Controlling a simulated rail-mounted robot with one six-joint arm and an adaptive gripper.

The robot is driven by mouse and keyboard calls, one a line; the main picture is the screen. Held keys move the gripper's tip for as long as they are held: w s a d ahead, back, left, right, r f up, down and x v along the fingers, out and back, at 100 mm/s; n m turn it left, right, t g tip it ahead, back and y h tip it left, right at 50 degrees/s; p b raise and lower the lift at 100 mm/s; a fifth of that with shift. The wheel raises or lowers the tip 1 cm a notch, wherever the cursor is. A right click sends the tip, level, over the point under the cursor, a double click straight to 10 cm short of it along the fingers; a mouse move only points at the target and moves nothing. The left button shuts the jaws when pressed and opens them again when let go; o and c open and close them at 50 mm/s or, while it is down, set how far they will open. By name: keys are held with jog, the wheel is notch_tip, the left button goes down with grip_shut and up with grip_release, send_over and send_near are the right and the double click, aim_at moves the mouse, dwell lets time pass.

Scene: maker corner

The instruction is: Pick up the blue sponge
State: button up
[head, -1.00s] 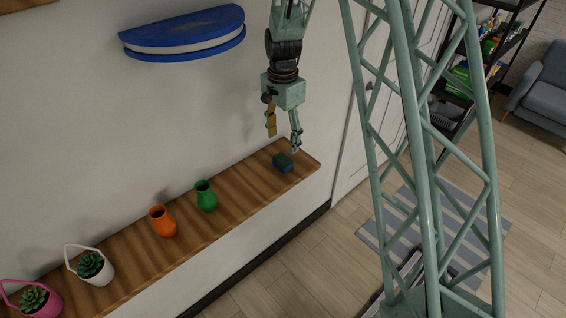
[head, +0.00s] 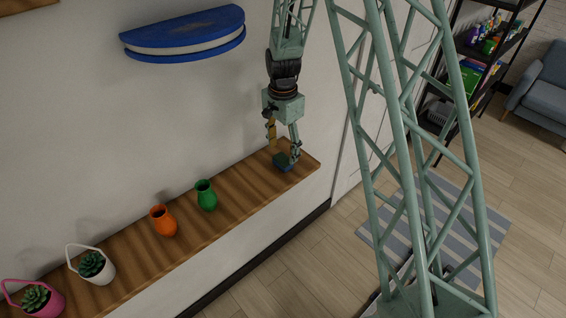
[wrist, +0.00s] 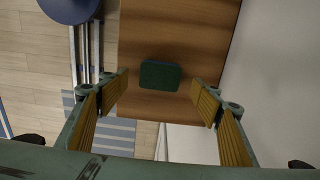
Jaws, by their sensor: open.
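The blue sponge (head: 283,163) lies on the wooden shelf near its far right end, with a dark green top and a blue side. In the wrist view the sponge (wrist: 160,75) lies centred between and beyond the fingertips, with a gap on both sides. In the wrist view my gripper (wrist: 161,87) shows two spread, ribbed fingers with nothing between the pads.
The wall stands behind. The shelf around the sponge is clear.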

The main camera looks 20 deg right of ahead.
aim_at(283, 159)
jog(key=shift+f, duration=0.15)
jog(key=shift+f+p, duration=0.6)
jog(key=shift+f, duration=1.85)
jog(key=shift+c, duration=0.9)
jog(key=c, duration=0.5)
